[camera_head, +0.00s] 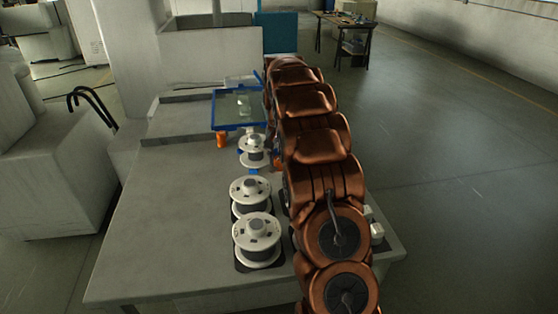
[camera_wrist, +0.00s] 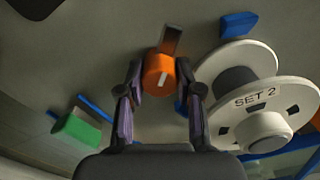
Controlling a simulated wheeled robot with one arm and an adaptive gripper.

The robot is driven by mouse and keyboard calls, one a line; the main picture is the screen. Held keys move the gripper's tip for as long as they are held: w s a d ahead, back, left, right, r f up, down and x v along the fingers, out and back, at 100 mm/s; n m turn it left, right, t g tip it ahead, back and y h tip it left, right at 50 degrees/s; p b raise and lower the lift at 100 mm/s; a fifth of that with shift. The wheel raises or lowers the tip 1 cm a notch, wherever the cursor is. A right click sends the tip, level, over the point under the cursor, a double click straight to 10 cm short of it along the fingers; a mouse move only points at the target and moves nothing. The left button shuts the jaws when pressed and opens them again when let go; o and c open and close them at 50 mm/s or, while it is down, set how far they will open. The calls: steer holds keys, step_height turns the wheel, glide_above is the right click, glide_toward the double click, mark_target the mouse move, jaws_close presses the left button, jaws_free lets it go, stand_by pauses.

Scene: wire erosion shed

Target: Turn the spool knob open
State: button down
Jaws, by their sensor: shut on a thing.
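A dark bar stands just behind the knob. A white spool marked "SET 2" (camera_wrist: 256,98) is close to the right of the gripper. In the head view my copper arm hides the gripper, and I cannot tell which spool is the marked one.
White spools stand in a row on the grey bench (camera_head: 180,215), left of my arm: near (camera_head: 257,228), middle (camera_head: 250,190), far (camera_head: 253,146). A blue-framed panel (camera_head: 238,108) lies behind them. A green block (camera_wrist: 77,131) shows left of the gripper. The bench's left side is clear.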

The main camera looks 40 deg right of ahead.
mark_target(279, 158)
steer(key=c, duration=1.1)
jaws_free()
steer(key=shift+o, duration=0.2)
steer(key=shift+r, duration=0.1)
step_height(279, 158, up, 12)
